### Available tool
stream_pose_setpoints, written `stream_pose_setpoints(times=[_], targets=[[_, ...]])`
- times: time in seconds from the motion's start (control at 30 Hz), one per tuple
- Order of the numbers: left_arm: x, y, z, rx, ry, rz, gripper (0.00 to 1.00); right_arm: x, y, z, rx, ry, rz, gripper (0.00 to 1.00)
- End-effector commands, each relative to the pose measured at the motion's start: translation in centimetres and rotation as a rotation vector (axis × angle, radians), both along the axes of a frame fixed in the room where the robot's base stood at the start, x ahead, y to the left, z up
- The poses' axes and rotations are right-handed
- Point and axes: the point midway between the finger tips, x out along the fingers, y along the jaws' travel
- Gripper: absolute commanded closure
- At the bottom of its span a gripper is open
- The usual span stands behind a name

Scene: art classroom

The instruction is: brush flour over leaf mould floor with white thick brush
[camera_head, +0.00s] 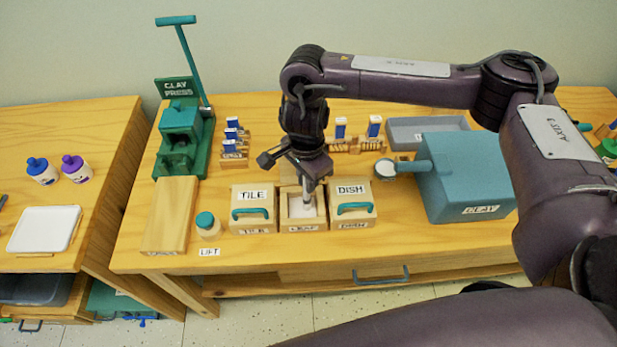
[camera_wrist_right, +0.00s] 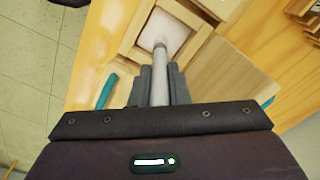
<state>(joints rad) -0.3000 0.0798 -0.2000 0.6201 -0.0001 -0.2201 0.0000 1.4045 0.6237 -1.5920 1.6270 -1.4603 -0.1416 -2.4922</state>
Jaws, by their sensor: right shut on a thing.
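My right gripper (camera_head: 307,178) is shut on a brush (camera_wrist_right: 158,86) with a pale grey-white handle and points down over the leaf mould. The leaf mould (camera_head: 303,226) is the open wooden box in the middle of three, between the tile and dish boxes. Its floor (camera_head: 299,209) looks white. In the right wrist view the brush's lower end is at the white mould floor (camera_wrist_right: 172,23); I cannot tell if it touches. The gripper's fingers (camera_wrist_right: 158,86) flank the handle there. My left gripper is in neither view.
The lidded tile box (camera_head: 254,196) and dish box (camera_head: 352,190) stand close on either side. A small jar (camera_head: 207,224), a wooden board (camera_head: 172,215) and the green clay press (camera_head: 183,140) are left. A teal clay box (camera_head: 465,178) is right. A round white-topped tool (camera_head: 385,168) lies nearby.

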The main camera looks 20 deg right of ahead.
Motion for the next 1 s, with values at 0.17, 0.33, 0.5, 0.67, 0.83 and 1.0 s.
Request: stream_pose_setpoints(times=[0.17,0.33,0.5,0.67,0.83,1.0], targets=[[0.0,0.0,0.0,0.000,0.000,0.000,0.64,0.1,0.6,0.0,0.000,0.000,0.000,1.00],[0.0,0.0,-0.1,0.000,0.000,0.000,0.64,0.2,0.8,0.0,0.000,-0.001,0.000,1.00],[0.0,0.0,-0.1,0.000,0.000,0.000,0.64,0.4,1.4,0.0,0.000,-0.001,0.000,1.00],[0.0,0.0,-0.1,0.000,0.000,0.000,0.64,0.5,1.6,0.0,0.000,-0.001,0.000,1.00],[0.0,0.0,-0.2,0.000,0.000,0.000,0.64,0.6,2.0,0.0,0.000,-0.001,0.000,1.00],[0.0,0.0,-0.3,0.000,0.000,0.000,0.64,0.7,2.5,-0.1,0.000,-0.001,0.001,1.00]])
